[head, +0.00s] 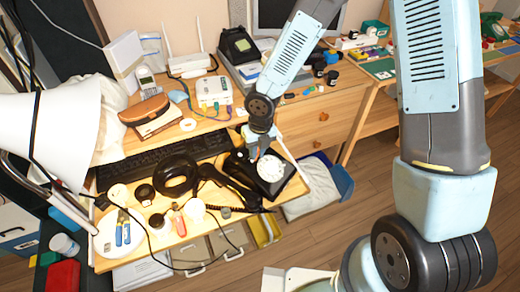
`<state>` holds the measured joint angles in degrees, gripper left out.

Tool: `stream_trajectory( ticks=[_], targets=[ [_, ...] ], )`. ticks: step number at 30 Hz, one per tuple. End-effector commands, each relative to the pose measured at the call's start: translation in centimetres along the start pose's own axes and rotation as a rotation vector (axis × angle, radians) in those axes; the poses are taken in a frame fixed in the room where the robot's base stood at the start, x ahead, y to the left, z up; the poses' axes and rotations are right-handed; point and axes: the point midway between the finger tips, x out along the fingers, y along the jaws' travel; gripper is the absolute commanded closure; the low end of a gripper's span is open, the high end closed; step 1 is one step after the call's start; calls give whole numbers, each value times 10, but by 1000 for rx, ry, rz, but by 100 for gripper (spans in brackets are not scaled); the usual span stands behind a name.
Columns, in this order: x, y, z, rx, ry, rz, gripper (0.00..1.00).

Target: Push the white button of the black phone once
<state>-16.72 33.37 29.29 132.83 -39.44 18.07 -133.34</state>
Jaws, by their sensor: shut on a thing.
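The black phone (270,172) sits at the right front part of the desk, with a round white dial on its face. A black handset (232,190) lies off to its left with a coiled cord. My gripper (254,152) points down at the back of the phone, at or just above its cradle. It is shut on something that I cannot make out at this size. The white button cannot be told apart here; my gripper and the phone's small size in view hide it.
A black keyboard (163,160) lies behind the handset. A black ring-shaped object (177,174), a white plate (119,233) with tools and several small items crowd the left front. A second dark phone (238,45) stands at the back. Wooden drawers (320,117) are at right.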

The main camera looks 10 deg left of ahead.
Motion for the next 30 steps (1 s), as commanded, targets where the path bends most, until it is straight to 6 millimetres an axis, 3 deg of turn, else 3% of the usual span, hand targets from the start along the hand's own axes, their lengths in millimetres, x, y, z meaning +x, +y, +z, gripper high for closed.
stream_trajectory(
  ticks=[21, 30],
  targets=[
    [-55, -11, -16, 6, -5, -4, 100],
    [-67, -12, -21, 5, -3, -4, 100]
  ],
)
